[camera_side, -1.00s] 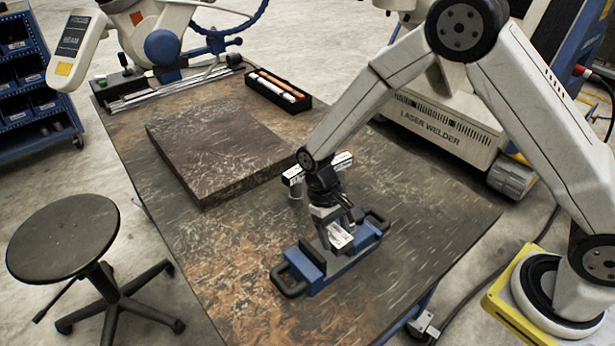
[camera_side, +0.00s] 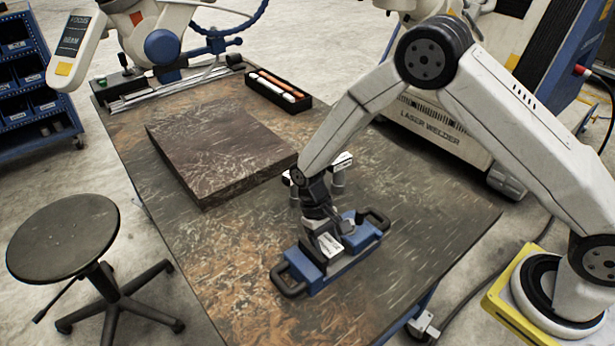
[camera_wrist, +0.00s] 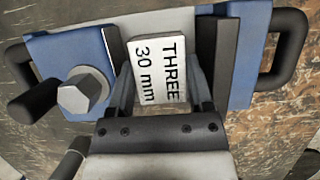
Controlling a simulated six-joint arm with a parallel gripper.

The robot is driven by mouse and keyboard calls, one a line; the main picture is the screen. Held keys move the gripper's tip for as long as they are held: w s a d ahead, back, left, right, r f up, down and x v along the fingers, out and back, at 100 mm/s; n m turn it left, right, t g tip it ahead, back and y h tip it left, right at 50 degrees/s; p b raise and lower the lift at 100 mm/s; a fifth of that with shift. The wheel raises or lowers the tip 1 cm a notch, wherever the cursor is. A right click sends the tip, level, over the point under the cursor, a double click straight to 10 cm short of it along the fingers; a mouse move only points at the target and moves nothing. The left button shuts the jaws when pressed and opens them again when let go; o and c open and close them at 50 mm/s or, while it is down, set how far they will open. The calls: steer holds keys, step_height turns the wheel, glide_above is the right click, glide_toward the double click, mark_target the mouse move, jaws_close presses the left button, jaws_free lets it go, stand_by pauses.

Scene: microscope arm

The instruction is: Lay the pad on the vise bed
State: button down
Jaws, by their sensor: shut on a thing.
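The blue vise (camera_side: 302,272) with black loop handles lies on the table; its blue body also shows in the wrist view (camera_wrist: 45,48). The pad (camera_wrist: 158,70) is a small white block marked "THREE 30 mm". It also shows in the side view (camera_side: 330,244), over the middle of the vise. My gripper (camera_side: 322,228) is shut on the pad, with one finger on either side of it in the wrist view. The pad is between the bolt side and the dark jaw (camera_wrist: 213,60). I cannot tell whether it touches the grey vise bed (camera_wrist: 165,20).
A white and black stand (camera_side: 342,164) is close behind my gripper. A thick dark slab (camera_side: 215,145) lies to the left, and a tray of pens (camera_side: 278,92) is farther back. A large hex bolt (camera_wrist: 82,93) projects beside the pad. The table's front left is clear.

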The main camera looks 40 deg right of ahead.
steer(key=shift+f, duration=0.3)
steer(key=shift+c, duration=1.3)
jaws_free()
steer(key=v, duration=1.2)
steer(key=shift+r, duration=0.2)
steer(key=shift+s, duration=0.1)
steer(key=s+d+r+t, duration=0.2)
steer(key=s+d+t, duration=0.1)
steer(key=s+d, duration=0.3)
steer(key=s+d+r+t, duration=0.3)
steer(key=s+d+t, duration=0.1)
steer(key=s, duration=0.4)
steer(key=shift+s+d+r, duration=0.35)
steer(key=shift+s+d, duration=0.05)
steer(key=shift+d, duration=0.45)
